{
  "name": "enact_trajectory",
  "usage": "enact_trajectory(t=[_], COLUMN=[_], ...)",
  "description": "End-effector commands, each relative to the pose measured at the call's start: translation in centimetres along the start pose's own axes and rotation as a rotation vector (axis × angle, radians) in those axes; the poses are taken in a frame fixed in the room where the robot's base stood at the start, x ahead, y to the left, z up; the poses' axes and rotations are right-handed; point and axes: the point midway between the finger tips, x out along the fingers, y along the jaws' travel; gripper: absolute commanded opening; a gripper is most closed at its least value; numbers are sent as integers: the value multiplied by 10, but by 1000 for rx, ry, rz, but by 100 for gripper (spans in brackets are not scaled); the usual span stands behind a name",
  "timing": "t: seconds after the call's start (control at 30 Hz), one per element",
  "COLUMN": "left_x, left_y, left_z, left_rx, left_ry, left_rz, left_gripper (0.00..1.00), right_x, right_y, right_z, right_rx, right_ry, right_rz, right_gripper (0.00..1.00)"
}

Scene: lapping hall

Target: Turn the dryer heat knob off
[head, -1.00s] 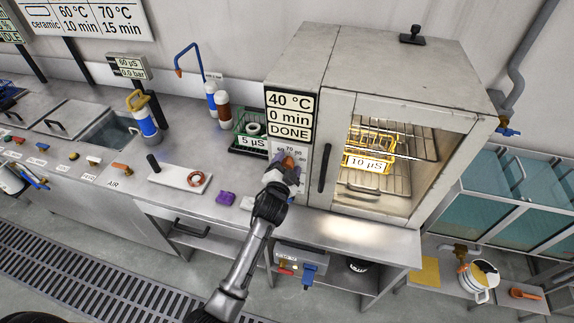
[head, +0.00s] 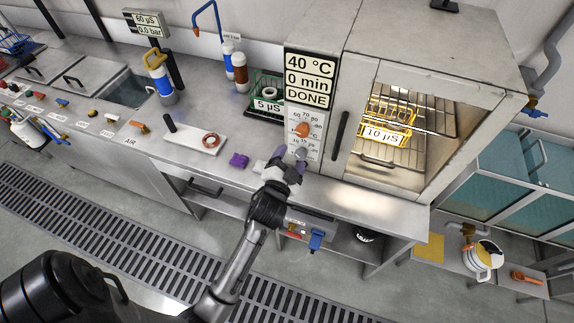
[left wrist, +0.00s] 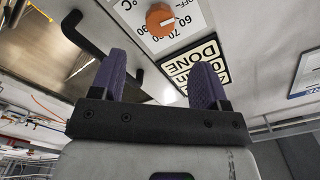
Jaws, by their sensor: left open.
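The orange dryer heat knob (head: 303,130) is on the pale dial panel (head: 292,140), left of the dryer door. It also shows near the top of the left wrist view (left wrist: 160,20). Its white mark points right there, on the side of the OFF and 60 labels; I cannot tell the exact setting. My left gripper (head: 286,158) is open, with purple fingers, just below the knob in the head view. In the left wrist view the fingers (left wrist: 160,78) are apart with nothing between them, and the knob is beyond their tips. My right gripper is out of view.
The dryer (head: 425,110) has a dark door handle (head: 340,135) close to the right of the panel. Its display (head: 310,78) reads 40 °C, 0 min, DONE. A green-framed tray (head: 264,88) and purple block (head: 239,160) are to the left. A grated floor channel runs in front.

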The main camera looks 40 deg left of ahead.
Motion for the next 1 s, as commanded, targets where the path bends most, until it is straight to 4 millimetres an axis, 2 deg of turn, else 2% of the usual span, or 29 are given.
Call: enact_trajectory(t=[0.1,0.3,1.0], left_x=[-14,-24,-25], left_y=[1,0,0], left_z=[1,0,1], left_rx=[0,1,-19], left_ry=[-1,-1,-4], left_rz=[1,0,1], left_gripper=[69,69,69], right_x=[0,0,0], right_y=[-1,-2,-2], right_z=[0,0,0], right_rx=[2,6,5], right_ry=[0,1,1], right_rz=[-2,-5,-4], right_gripper=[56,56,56])
